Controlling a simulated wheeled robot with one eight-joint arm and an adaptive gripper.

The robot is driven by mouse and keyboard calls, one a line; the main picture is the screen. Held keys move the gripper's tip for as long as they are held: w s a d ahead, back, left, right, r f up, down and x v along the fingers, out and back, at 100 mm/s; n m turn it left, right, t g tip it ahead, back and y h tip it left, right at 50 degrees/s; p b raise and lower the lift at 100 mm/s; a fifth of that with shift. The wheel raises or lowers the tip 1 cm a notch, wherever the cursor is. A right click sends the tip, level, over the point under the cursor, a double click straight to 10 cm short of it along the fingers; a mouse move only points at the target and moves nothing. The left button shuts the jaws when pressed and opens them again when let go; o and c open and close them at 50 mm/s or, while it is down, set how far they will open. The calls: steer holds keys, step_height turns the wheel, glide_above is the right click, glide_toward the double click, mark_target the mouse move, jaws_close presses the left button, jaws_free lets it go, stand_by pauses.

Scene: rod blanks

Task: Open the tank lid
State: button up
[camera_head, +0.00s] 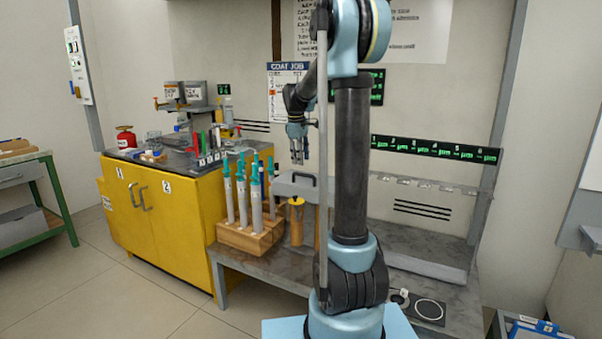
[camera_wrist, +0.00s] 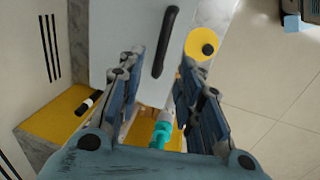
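The tank lid (camera_head: 285,186) is a light grey flat panel behind the wooden rack, partly hidden by the rack and my arm. Its black bar handle (camera_head: 303,177) stands on top. In the wrist view the lid (camera_wrist: 127,35) lies flat beyond my fingers, with its handle (camera_wrist: 165,42) running lengthwise. It looks shut. My gripper (camera_head: 297,160) points down above the lid, apart from the handle. In the wrist view my gripper (camera_wrist: 160,75) has its two fingers spread wide with nothing between them; the handle shows past the fingertips.
A wooden rack (camera_head: 243,238) with several teal-capped rods stands left of the lid; one teal cap (camera_wrist: 162,132) shows low in the wrist view. A yellow cylinder (camera_head: 296,222) stands close by. A yellow cabinet (camera_head: 165,225) is at left. A grey trough (camera_head: 425,246) lies right.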

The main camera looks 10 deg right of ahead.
steer(key=f, duration=0.4)
steer(key=w+f, duration=0.1)
steer(key=f, duration=0.1)
steer(key=shift+d+f, duration=0.3)
steer(key=shift+d, duration=0.1)
jaws_close()
